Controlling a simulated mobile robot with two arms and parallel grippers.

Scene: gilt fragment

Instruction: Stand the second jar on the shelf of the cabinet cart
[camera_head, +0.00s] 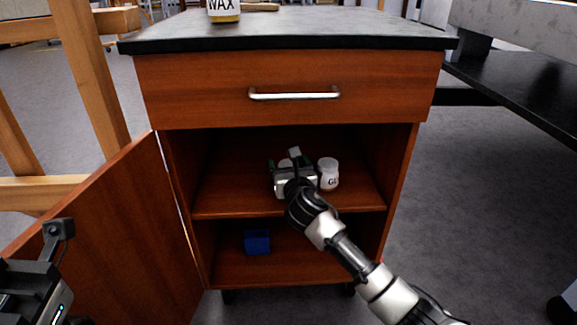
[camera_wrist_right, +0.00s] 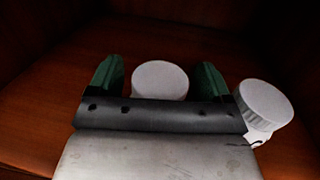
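The cabinet cart (camera_head: 290,90) stands ahead with its door open to the left. My right gripper (camera_head: 291,163) is inside, over the upper shelf (camera_head: 235,205). In the right wrist view its green fingers (camera_wrist_right: 158,85) stand on both sides of a white-lidded jar (camera_wrist_right: 160,78), with narrow gaps showing, so it looks open around the jar. In the head view the gripper mostly hides this jar. Another white jar (camera_head: 328,174), with dark lettering, stands upright on the shelf just right of the gripper; it also shows in the right wrist view (camera_wrist_right: 265,105). My left gripper (camera_head: 30,285) is partly in view at lower left, fingertips not clear.
A blue box (camera_head: 257,242) sits in the lower compartment. A jar labelled WAX (camera_head: 223,10) stands on the cart's dark top. The open door (camera_head: 120,240) is near my left gripper. A wooden frame (camera_head: 90,80) stands left, a dark bench (camera_head: 520,85) right.

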